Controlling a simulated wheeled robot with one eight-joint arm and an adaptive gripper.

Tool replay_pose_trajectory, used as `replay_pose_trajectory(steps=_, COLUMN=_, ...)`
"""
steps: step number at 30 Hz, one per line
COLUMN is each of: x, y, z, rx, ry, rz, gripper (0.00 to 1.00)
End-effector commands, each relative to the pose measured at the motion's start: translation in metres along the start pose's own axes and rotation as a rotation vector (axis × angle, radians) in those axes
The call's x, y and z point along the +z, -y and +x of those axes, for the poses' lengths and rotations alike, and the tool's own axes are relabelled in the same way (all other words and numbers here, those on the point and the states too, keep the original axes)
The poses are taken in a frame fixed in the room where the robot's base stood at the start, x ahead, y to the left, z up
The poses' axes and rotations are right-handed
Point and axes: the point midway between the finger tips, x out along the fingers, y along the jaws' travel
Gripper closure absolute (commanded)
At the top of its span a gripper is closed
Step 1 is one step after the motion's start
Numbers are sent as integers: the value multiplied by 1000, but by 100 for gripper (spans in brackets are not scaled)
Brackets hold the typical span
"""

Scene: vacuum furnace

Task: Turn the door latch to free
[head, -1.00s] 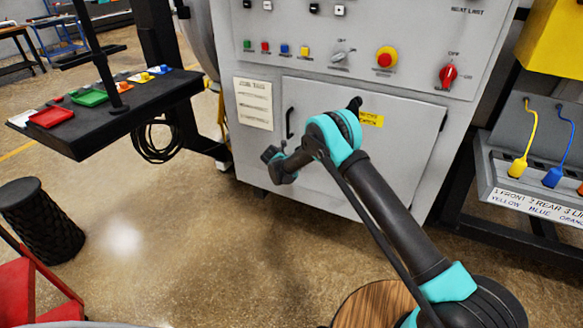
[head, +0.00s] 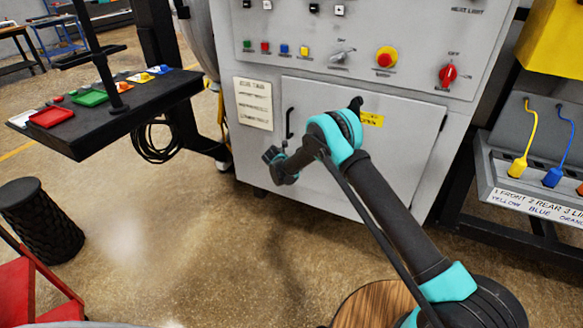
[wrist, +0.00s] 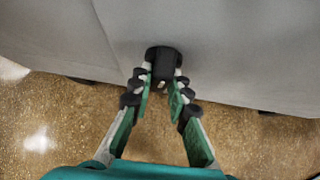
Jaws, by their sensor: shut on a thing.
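In the wrist view, my gripper (wrist: 161,86) is closed in on a black block-like part (wrist: 163,62) that stands out from a grey panel. I take this part to be the door latch. Both green and black fingers reach it, and its lower end lies between the fingertips. In the head view, the grey cabinet door (head: 400,158) looks closed. A black knob-like part (head: 356,103) shows at its top, just above my arm's elbow and beside a yellow label (head: 371,120). My arm hides much of the door's middle, and the fingers cannot be made out there.
A black bar handle (head: 289,122) is on the door's left side. Above is a control panel with a red knob (head: 447,75) and a red button (head: 386,57). A black shelf (head: 150,103) stands left, a connector rack (head: 530,180) right. The floor in front is open.

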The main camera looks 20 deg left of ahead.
Motion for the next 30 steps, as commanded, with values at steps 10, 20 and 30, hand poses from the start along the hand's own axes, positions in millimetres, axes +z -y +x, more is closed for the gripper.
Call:
replay_pose_trajectory(steps=10, x=0, y=4, z=0, rx=145, ry=1, rz=147, gripper=100)
replay_pose_trajectory(steps=20, x=0, y=5, z=1, rx=366, ry=1, rz=367, gripper=100)
replay_pose_trajectory(steps=30, x=-1, y=7, z=3, rx=594, ry=1, rz=596, gripper=100)
